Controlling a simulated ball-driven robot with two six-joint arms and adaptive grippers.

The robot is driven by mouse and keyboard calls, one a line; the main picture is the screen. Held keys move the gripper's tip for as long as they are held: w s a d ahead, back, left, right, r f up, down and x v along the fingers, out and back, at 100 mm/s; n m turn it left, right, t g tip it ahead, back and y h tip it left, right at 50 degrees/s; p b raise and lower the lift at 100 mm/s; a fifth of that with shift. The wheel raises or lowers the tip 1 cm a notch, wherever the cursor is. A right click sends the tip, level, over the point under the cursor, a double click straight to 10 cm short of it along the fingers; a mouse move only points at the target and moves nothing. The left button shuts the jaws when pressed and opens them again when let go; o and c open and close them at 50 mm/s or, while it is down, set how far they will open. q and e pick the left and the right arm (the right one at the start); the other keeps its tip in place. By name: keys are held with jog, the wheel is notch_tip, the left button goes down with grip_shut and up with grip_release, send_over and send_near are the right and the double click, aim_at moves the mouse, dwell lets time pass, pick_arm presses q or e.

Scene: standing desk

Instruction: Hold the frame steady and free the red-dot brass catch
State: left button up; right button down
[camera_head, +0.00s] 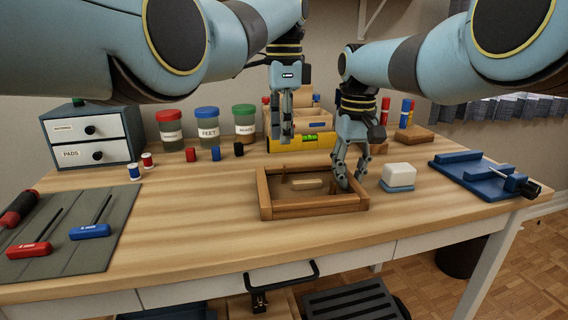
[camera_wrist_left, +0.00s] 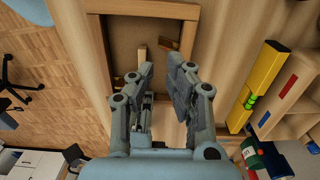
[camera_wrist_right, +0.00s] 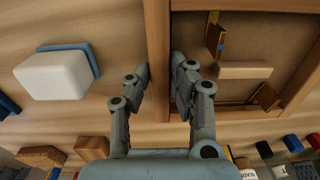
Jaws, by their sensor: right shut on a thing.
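The wooden frame (camera_head: 285,211) lies flat on the desk, with a brown panel and a small light wooden bar (camera_head: 307,183) inside it. My right gripper (camera_head: 350,182) is shut on the frame's right rail, which runs between its fingers in the right wrist view (camera_wrist_right: 159,35). Inside the frame in that view are a brass catch with a blue mark (camera_wrist_right: 221,44) and another brass catch (camera_wrist_right: 266,97) by the far rail. A brass catch shows in the left wrist view (camera_wrist_left: 170,44); I cannot make out a red dot clearly. My left gripper (camera_head: 286,138) is open and empty, above the desk behind the frame.
A yellow level (camera_head: 290,143) and a wooden organizer stand behind the frame. A white block on a blue base (camera_head: 398,176) is right of it, then a blue vise (camera_head: 487,178). Screwdrivers lie on a grey mat (camera_head: 75,240) at left. The desk's front strip is clear.

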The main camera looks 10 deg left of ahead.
aim_at(284, 167)
pick_arm(q)
jog(key=m, duration=0.5)
jog(key=shift+r, duration=0.2)
jog(key=m, duration=0.5)
jog(key=shift+r+m, duration=0.25)
jog(key=shift+m, duration=0.15)
jog(key=f+m, duration=0.6)
jog(key=m, duration=0.1)
jog(key=f+m, duration=0.2)
jog(key=m, duration=0.1)
jog(key=shift+w+f+m, duration=0.3)
jog(key=shift+w+f, duration=0.05)
jog(key=shift+f, duration=0.05)
jog(key=shift+c, duration=0.4)
grip_shut()
